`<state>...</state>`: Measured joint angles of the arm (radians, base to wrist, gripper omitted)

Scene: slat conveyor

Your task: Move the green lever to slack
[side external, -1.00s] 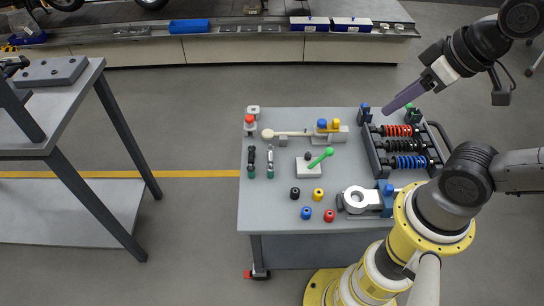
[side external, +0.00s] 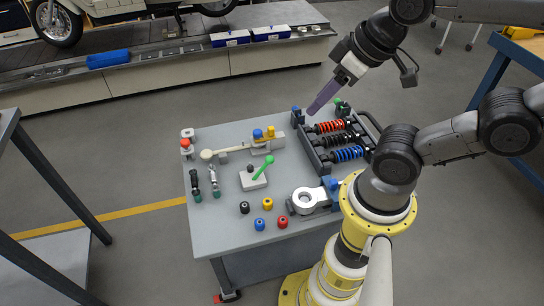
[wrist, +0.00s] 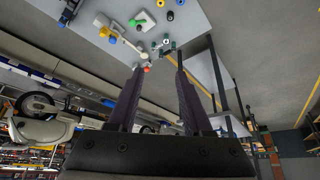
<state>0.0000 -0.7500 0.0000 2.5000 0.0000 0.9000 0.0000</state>
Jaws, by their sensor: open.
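The green lever (side external: 263,166) stands tilted up to the right from a white base plate (side external: 254,184) near the middle of the grey table. The lever also shows in the wrist view (wrist: 144,18), near the top. My gripper (side external: 310,112) is above the table's far right side, up and to the right of the lever and apart from it. In the wrist view its two purple fingers (wrist: 159,70) are spread with nothing between them. Any marking for slack is too small to make out.
A rack (side external: 315,154) with red, black and blue springs stands at the table's right. Several coloured knobs and a clamp with a ring (side external: 306,201) are in front.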

